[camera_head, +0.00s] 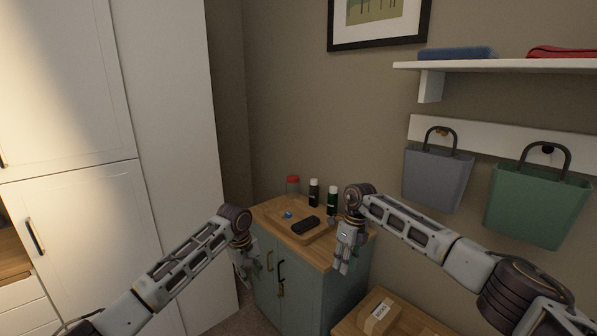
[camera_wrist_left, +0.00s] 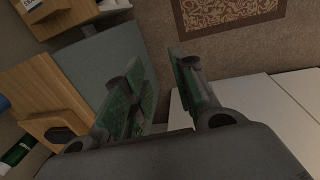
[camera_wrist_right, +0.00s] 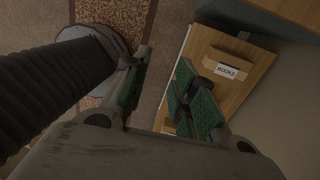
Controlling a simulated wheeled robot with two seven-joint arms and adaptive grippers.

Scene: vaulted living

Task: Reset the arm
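My left arm reaches in from the lower left in the head view. Its gripper (camera_head: 245,285) hangs down in front of the blue-grey cabinet, partly dark and hard to make out. In the left wrist view its fingers (camera_wrist_left: 160,85) are apart with nothing between them. My right arm comes in from the lower right. Its gripper (camera_head: 341,266) points down beside the cabinet's right front corner. In the right wrist view its fingers (camera_wrist_right: 160,85) are apart and empty.
The cabinet's wooden top (camera_head: 268,215) bears a tray (camera_head: 275,233) with a dark object (camera_head: 305,225), a red-lidded jar (camera_head: 293,187) and two dark bottles. A box (camera_head: 380,317) sits on a low wooden surface. Two baskets hang at right (camera_head: 437,180) (camera_head: 537,200). A tall white wardrobe (camera_head: 170,120) stands left.

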